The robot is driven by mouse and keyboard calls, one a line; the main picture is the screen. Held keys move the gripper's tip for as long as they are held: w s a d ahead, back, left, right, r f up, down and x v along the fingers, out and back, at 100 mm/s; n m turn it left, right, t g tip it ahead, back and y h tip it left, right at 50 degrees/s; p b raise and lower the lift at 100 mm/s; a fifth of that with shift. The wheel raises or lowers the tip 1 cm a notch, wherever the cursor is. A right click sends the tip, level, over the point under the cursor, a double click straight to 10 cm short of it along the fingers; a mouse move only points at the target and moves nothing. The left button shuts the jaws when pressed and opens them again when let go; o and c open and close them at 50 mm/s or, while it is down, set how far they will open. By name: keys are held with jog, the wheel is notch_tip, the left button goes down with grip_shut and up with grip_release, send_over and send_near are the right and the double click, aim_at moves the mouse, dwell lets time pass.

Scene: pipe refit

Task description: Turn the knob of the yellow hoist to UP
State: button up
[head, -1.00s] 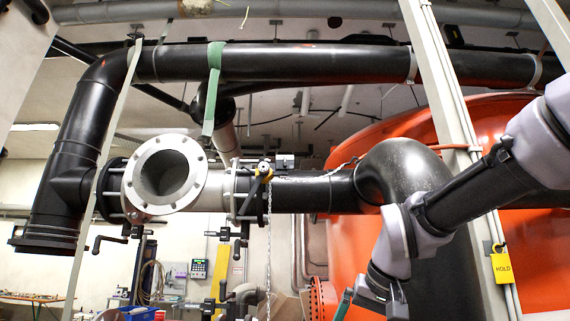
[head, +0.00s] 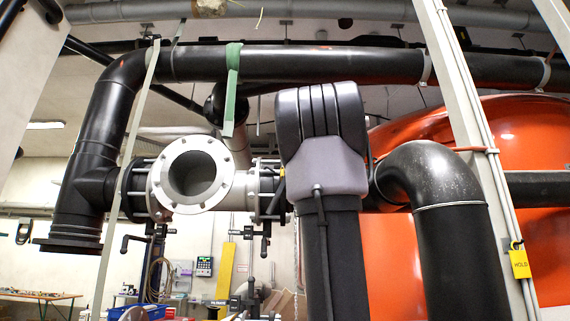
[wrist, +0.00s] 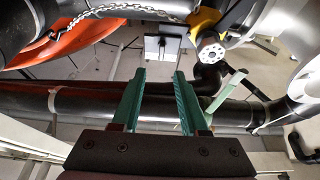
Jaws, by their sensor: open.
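The yellow hoist (wrist: 206,22) is at the upper right of the wrist view, partly cut off by the top edge. A dark lever and a round pale face with dark dots (wrist: 211,50) are on it. I cannot tell the knob's setting. In the head view my arm hides most of the hoist; only a yellow sliver (head: 281,173) shows. A metal chain (wrist: 110,10) runs left from it in the wrist view. My gripper (wrist: 160,78) has two green fingers, apart and empty, left of and below the hoist in that view. It is hidden in the head view.
A black pipe (wrist: 85,104) crosses behind my fingers. A pale square plate (wrist: 163,48) shows beyond the fingertips. In the head view a flanged grey pipe (head: 230,180) is left of my arm, a black elbow pipe (head: 430,180) is right, and a green strap (head: 231,85) hangs above.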

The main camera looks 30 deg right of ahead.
jog(key=x, duration=1.1)
jog(key=shift+a+r, duration=0.15)
jog(key=shift+a, duration=0.1)
grip_shut()
